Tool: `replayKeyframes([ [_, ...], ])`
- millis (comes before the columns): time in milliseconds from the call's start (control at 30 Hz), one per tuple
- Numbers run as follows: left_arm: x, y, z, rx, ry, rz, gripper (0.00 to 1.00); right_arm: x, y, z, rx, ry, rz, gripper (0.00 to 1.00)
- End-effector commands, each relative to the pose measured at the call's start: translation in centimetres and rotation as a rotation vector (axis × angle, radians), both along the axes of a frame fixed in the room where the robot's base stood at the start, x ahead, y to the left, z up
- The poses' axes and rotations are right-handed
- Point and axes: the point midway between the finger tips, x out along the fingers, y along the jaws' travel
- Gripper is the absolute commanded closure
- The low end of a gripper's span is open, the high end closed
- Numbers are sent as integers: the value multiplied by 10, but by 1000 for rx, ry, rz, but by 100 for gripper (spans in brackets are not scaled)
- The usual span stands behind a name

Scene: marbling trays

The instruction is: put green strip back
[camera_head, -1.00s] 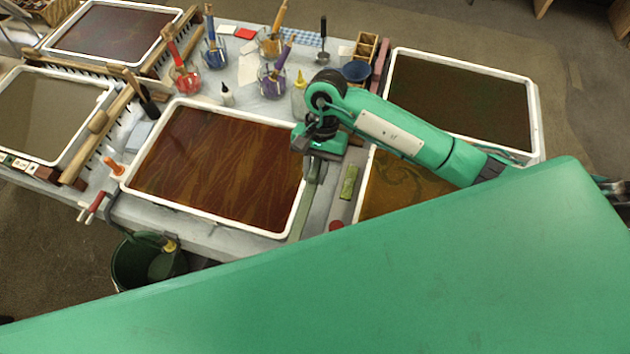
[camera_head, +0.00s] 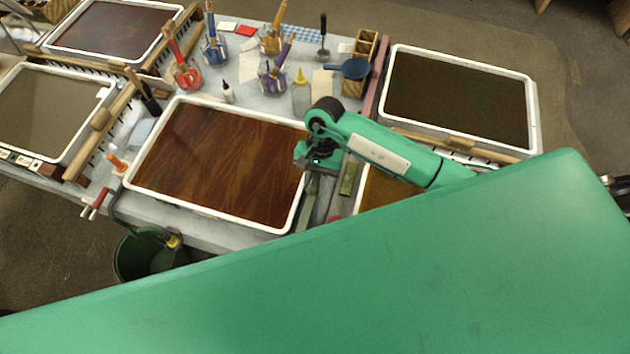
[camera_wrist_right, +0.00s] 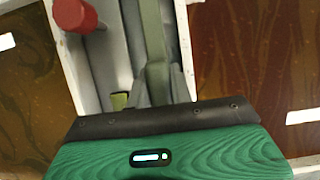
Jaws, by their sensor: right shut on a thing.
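The green strip (camera_wrist_right: 153,30) is a narrow, dull green length. In the right wrist view it runs away from between the fingers of my right gripper (camera_wrist_right: 158,85), along the pale gap between two trays. The gripper is shut on it. In the head view the strip (camera_head: 309,200) shows below the gripper (camera_head: 318,176), beside the right rim of the middle marbling tray (camera_head: 212,210). I cannot tell whether it touches the table. My left gripper is not in view.
A green block (camera_head: 348,180) lies just right of the gripper. A red-capped object (camera_wrist_right: 75,14) stands in the gap. Another tray (camera_head: 362,200) is partly hidden by my arm. Jars with tools (camera_head: 272,82) and a bottle (camera_head: 301,97) stand behind; a bucket (camera_head: 148,255) is front left.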

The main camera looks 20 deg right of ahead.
Motion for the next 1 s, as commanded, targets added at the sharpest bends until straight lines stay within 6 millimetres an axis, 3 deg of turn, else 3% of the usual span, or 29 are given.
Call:
replayKeyframes([
  [100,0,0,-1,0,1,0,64,0,0,-1,0,0,0,69],
  [533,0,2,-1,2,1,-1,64,3,-2,7,0,-4,-1,69],
  [1000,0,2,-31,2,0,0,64,32,-21,88,0,-5,1,69],
])
